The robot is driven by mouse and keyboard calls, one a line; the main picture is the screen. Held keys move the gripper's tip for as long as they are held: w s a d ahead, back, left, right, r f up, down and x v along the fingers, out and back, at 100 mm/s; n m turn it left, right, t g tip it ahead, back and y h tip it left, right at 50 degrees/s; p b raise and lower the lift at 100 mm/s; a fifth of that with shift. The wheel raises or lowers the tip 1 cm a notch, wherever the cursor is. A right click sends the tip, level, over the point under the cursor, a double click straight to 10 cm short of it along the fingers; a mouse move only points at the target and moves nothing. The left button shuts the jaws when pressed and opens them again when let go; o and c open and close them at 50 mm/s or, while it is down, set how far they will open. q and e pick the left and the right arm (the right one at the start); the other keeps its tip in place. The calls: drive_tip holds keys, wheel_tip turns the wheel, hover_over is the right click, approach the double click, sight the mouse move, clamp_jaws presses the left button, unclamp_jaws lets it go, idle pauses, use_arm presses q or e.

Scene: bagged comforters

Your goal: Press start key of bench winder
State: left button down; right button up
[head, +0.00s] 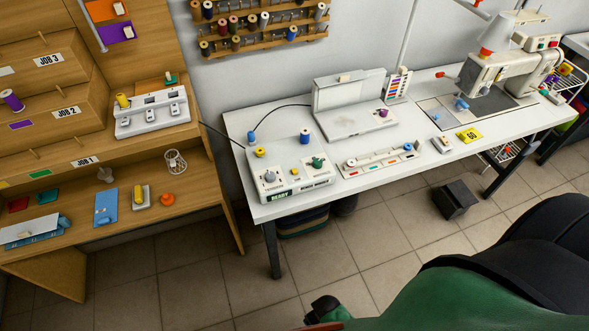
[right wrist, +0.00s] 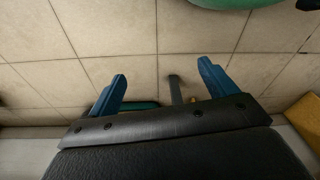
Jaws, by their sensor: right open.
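A white winder box (head: 288,172) with a lit "READY" panel (head: 279,196) stands at the left end of the white table. It carries a grey dial (head: 270,178), a green knob (head: 318,161), a yellow spool (head: 260,152) and a blue spool (head: 304,137). A start key cannot be made out for certain at this size. My right gripper (right wrist: 161,88) shows in the right wrist view, its two blue fingers spread apart with nothing between them, above the tiled floor. It is not seen in the head view. My left gripper is not in view.
The white table (head: 240,125) also holds an open white case (head: 350,105), a tray of small parts (head: 380,160) and a sewing machine (head: 505,70). A wooden desk (head: 195,205) stands left, bearing another white device (head: 152,112). A dark box (head: 455,200) sits on the floor.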

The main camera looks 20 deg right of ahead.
drive_tip(key=shift+w+r, duration=0.1)
drive_tip(key=shift+w, duration=0.4)
drive_tip(key=c, duration=1)
drive_tip(key=shift+w, duration=0.2)
drive_tip(key=c, duration=0.8)
drive_tip(key=shift+s, duration=0.8)
clamp_jaws()
drive_tip(key=shift+w, duration=0.1)
